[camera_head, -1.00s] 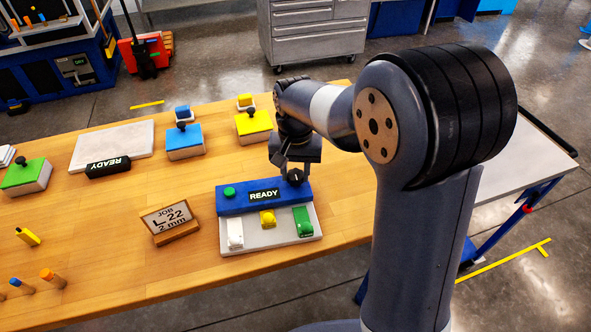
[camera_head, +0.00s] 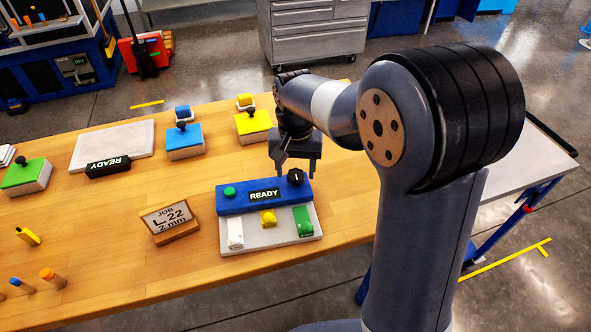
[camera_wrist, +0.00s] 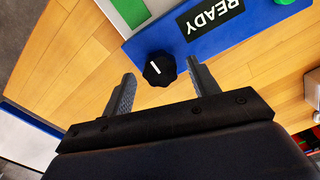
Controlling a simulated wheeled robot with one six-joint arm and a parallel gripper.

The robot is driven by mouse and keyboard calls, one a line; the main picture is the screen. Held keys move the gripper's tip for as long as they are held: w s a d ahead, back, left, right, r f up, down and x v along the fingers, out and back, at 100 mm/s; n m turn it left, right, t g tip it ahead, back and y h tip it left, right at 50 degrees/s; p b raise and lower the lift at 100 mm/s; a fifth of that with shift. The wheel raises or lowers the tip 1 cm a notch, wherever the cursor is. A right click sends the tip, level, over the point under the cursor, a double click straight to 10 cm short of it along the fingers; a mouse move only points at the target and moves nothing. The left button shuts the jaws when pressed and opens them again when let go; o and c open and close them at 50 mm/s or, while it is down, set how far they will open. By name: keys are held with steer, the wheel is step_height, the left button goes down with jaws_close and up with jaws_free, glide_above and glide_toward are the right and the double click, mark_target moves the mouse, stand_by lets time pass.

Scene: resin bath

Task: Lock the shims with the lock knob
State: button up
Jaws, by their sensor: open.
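The lock knob (camera_head: 295,176) is a black round knob with a white line, at the right end of the blue READY block (camera_head: 235,207). In the wrist view the knob (camera_wrist: 159,69) shows just ahead of and between my fingertips, with space on both sides. My gripper (camera_head: 292,170) is open and empty above and behind the knob; its two fingers also show in the wrist view (camera_wrist: 160,78). White (camera_head: 235,234), yellow (camera_head: 268,218) and green (camera_head: 303,221) shims lie on the pale plate (camera_head: 270,240) in front of the block.
A job sign (camera_head: 170,221) reading "L 22 2 mm" stands left of the block. Yellow (camera_head: 253,126), blue (camera_head: 184,142) and green (camera_head: 26,176) lidded boxes stand further back and left.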

mark_target(296, 175)
step_height(296, 175, up, 10)
steer(key=shift+f, duration=0.15)
steer(key=shift+f, duration=0.1)
stand_by(0.3)
step_height(296, 175, down, 11)
steer(key=shift+r, duration=0.1)
stand_by(0.3)
steer(key=shift+r, duration=0.1)
steer(key=shift+r, duration=0.1)
